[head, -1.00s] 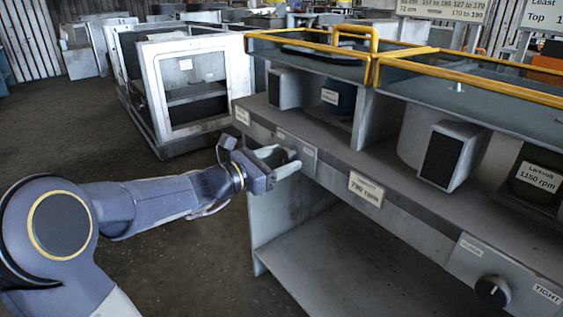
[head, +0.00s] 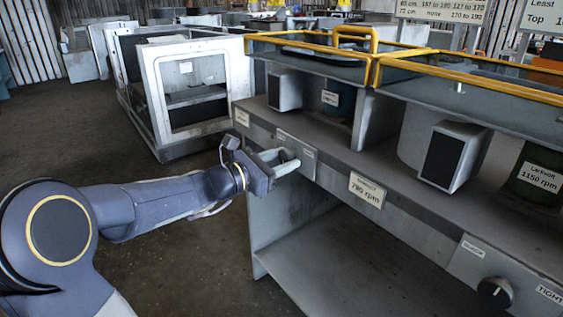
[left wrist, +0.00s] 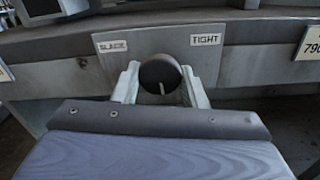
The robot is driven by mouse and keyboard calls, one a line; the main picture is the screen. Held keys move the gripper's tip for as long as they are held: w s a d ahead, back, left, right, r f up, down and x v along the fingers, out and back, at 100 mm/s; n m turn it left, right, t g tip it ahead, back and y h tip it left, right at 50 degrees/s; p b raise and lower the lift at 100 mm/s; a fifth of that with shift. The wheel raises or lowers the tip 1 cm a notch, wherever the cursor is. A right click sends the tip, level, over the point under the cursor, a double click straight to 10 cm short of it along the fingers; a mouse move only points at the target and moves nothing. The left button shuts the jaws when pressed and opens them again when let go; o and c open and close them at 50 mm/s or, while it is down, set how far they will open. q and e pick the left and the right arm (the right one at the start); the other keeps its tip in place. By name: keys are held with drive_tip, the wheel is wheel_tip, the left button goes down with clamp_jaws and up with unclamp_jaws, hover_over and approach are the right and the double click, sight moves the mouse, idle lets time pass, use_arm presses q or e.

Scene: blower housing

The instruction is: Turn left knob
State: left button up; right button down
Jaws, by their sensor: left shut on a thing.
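The left knob (left wrist: 161,73) is a dark round knob with a pale pointer mark at its lower edge, pointing down and slightly right. It sits on a grey plate with a SLACK label on its left and a TIGHT label on its right. My left gripper (head: 286,160) is at the front panel of the bench. In the left wrist view its pale fingers (left wrist: 160,84) stand on both sides of the knob, shut on it. In the head view the fingers partly hide the knob. My right gripper is not in view.
A second dark knob (head: 494,292) sits on the same front panel at the lower right. A 790 rpm label (head: 367,190) is between them. Yellow-framed clear covers (head: 375,60) top the bench. A white-framed housing (head: 188,88) stands on the floor behind.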

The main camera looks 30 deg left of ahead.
use_arm(q)
drive_tip(key=m+b, duration=0.4)
drive_tip(key=shift+f+b, duration=0.2)
drive_tip(key=shift+b, duration=0.15)
drive_tip(key=shift+r+m+b, duration=0.15)
drive_tip(key=shift+m+b, duration=1.05)
drive_tip(key=shift+m, duration=0.2)
drive_tip(key=o, duration=1)
drive_tip(key=shift+c, duration=0.2)
drive_tip(key=p+v, duration=0.1)
drive_tip(key=v, duration=0.6)
drive_tip(key=shift+s+a+p, duration=0.2)
drive_tip(key=shift+s+p, duration=0.15)
